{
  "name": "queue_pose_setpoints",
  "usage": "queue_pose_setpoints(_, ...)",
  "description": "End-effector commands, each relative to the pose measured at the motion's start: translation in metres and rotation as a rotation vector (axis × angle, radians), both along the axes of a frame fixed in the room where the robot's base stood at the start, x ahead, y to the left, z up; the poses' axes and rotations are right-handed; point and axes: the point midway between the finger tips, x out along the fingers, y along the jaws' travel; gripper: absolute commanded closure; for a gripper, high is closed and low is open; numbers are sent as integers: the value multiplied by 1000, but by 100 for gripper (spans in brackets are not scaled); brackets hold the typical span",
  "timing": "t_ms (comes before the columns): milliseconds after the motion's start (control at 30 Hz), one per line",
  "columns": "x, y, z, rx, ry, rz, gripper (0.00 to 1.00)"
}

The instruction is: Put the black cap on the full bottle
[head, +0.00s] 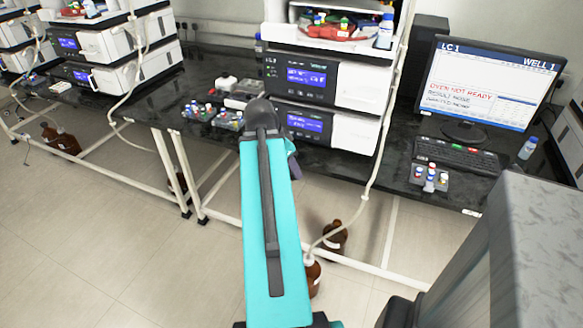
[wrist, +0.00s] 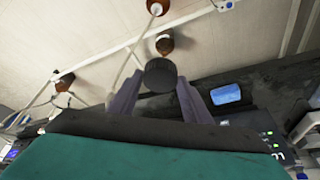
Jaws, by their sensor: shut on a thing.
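The black cap (wrist: 160,75) is between the fingertips of my gripper (wrist: 158,92) in the wrist view, and the fingers are shut on it. In the head view my arm hides most of the gripper; only a dark part shows at its right edge. Brown bottles stand on the floor under the bench: one (head: 334,240) right of my arm and one (head: 314,279) nearer, with a pale tube at its top. Two brown bottles also show in the wrist view, one (wrist: 164,45) just beyond the cap and one (wrist: 158,7) at the top edge. I cannot tell which bottle is full.
The dark bench (head: 225,72) carries stacked instruments (head: 300,80), vial racks (head: 213,116), a monitor (head: 490,85) and a keyboard (head: 458,157). White bench legs (head: 165,165) and hanging tubes cross the space below. More brown bottles (head: 66,141) stand at left. Front floor is clear.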

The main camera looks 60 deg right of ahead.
Motion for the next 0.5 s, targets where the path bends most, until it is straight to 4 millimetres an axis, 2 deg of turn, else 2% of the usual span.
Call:
queue_pose_setpoints(167,11,3,1,0,0,33,76)
queue_pose_setpoints(267,26,9,3,0,0,80,76)
queue_pose_setpoints(500,85,33,11,-2,-1,275,76)
